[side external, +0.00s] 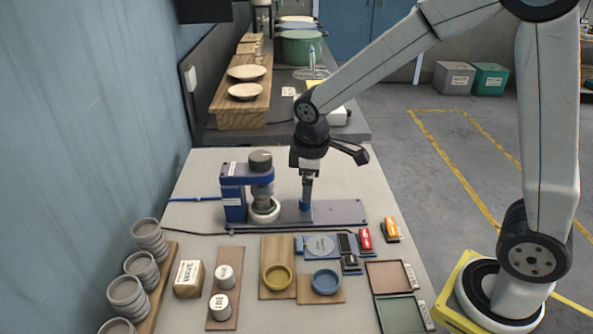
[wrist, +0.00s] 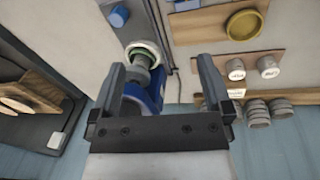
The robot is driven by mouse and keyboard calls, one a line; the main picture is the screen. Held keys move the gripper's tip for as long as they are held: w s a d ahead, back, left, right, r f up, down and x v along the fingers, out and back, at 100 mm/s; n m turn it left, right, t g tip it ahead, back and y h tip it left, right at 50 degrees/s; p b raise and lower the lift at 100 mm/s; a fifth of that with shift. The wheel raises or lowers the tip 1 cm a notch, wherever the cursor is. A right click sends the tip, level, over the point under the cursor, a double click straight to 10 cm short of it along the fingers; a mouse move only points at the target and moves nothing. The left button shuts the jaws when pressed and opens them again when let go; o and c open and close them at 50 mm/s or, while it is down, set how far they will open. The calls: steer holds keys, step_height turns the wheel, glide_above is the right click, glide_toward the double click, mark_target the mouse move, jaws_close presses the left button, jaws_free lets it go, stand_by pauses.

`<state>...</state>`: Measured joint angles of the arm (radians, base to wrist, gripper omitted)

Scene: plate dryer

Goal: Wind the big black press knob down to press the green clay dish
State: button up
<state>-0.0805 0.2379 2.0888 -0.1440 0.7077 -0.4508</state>
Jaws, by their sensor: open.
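The blue press (side external: 234,195) stands at the back left of the bench, with its big black press knob (side external: 260,161) on top. Below its grey plunger sits a pale round holder with a green rim (side external: 265,211); it also shows in the wrist view (wrist: 146,50). I cannot tell the clay dish apart from this holder. My gripper (side external: 307,190) points down to the right of the press, apart from the knob. In the wrist view my gripper (wrist: 162,75) has its fingers wide apart with nothing held; the press shows beyond them. The knob is not clear there.
A small blue post (side external: 305,208) stands on the base plate just below my gripper. Stacks of grey dishes (side external: 127,291) line the left edge. A yellow dish (side external: 278,277) and a blue dish (side external: 325,281) sit in front. The bench behind the press is clear.

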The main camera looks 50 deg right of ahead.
mark_target(260, 155)
steer(key=w+a+r+n+h, duration=0.1)
steer(key=w+r+n, duration=0.1)
steer(key=w+n, duration=0.1)
steer(key=w+a+r+n+g+h, duration=0.1)
steer(key=w+r+n, duration=0.1)
steer(key=w, duration=0.4)
steer(key=w+a+r+n+h, duration=0.1)
steer(key=w+r+n, duration=0.1)
steer(key=w+n, duration=0.2)
steer(key=shift+w+a+r+n, duration=0.1)
steer(key=shift+w+a+n, duration=0.05)
steer(key=shift+n, duration=0.35)
steer(key=shift+w+a+r+n+h, duration=0.15)
steer(key=shift+w+r+n+h, duration=0.2)
steer(key=shift+w+n, duration=0.1)
steer(key=shift+f, duration=0.1)
steer(key=shift+x, duration=3.8)
steer(key=shift+s, duration=0.2)
steer(key=c, duration=1.1)
